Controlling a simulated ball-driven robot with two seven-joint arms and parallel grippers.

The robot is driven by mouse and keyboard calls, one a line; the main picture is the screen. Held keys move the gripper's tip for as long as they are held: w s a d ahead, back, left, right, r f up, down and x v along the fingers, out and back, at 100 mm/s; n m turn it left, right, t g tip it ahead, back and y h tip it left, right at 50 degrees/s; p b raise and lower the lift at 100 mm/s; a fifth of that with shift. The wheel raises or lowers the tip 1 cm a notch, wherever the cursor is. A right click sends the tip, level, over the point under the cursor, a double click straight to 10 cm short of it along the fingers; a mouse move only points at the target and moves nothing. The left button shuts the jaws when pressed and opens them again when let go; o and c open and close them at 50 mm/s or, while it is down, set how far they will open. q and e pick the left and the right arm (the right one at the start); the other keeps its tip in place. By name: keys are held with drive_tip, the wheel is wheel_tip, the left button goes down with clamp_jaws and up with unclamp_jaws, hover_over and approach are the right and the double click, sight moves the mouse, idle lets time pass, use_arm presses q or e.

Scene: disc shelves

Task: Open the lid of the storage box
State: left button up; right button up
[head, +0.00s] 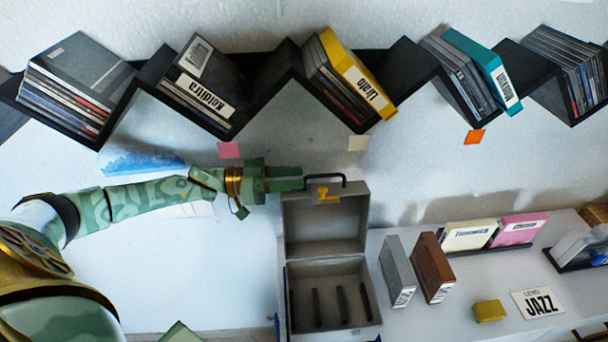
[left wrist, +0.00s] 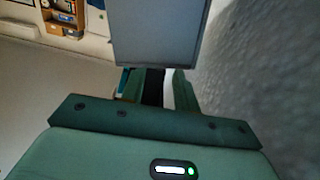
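The grey storage box (head: 288,310) stands at the left end of the white table. Its lid (head: 325,238) is swung up and stands roughly upright, with the inside of the box showing. A dark handle (head: 325,178) and a gold latch (head: 328,195) are at the lid's top edge. My left gripper (head: 300,179) is at the lid's upper left corner, beside the handle. In the left wrist view its fingers (left wrist: 158,88) are apart, with a dark strip between them that I cannot identify.
A grey case (head: 397,270) and a brown case (head: 432,267) stand right of the box. A yellow block (head: 489,311) and a JAZZ card (head: 538,304) lie farther right. A black zigzag shelf (head: 290,88) with discs hangs on the wall above.

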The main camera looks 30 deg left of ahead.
sight(304, 192)
use_arm(q)
drive_tip(key=shift+x, duration=1.5)
clamp_jaws()
drive_tip(key=s+d+r+p, duration=0.1)
drive_tip(key=p, duration=0.2)
drive_tip(key=shift+s+r, duration=0.1)
drive_tip(key=shift+s, duration=0.05)
drive_tip(key=shift+s+d, duration=0.1)
drive_tip(key=shift+s, duration=0.1)
drive_tip(key=shift+f, duration=0.2)
unclamp_jaws()
